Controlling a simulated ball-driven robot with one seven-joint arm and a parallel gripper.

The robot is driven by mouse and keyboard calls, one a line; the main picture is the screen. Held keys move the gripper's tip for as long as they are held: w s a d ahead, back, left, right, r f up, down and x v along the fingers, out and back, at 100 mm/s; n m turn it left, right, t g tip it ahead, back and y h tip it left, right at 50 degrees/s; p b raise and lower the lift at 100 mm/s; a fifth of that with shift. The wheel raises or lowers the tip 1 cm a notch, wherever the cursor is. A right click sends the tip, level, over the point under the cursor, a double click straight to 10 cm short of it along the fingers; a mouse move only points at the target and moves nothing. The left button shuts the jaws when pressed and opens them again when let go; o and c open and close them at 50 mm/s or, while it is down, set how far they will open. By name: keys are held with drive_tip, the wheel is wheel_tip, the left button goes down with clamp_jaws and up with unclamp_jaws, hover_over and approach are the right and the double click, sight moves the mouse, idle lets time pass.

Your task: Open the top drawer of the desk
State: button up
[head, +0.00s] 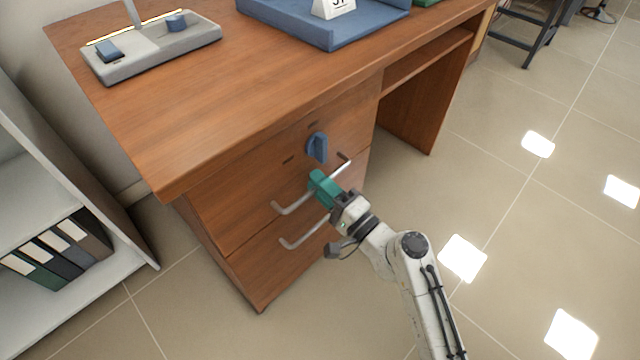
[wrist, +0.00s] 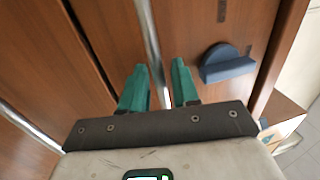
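The wooden desk (head: 200,110) has a drawer unit on its near side. The top drawer (head: 232,207) looks closed and has a metal bar handle (head: 289,208), with a blue knob (head: 317,147) above it. My gripper (head: 318,184) is at the middle of this handle; its teal fingers partly hide the bar. In the wrist view, the handle (wrist: 151,45) runs between the two fingertips of my gripper (wrist: 158,75), with a gap visible on each side. The gripper is open. The blue knob (wrist: 228,65) is to the right of the fingers.
A second bar handle (head: 298,241) is on the drawer below. An open shelf (head: 85,295) with several binders stands at the left. A grey lamp base (head: 150,52) and a blue tray (head: 335,42) are on the desk.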

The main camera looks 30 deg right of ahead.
drive_tip(key=shift+w, duration=0.1)
drive_tip(key=shift+c, duration=0.4)
clamp_jaws()
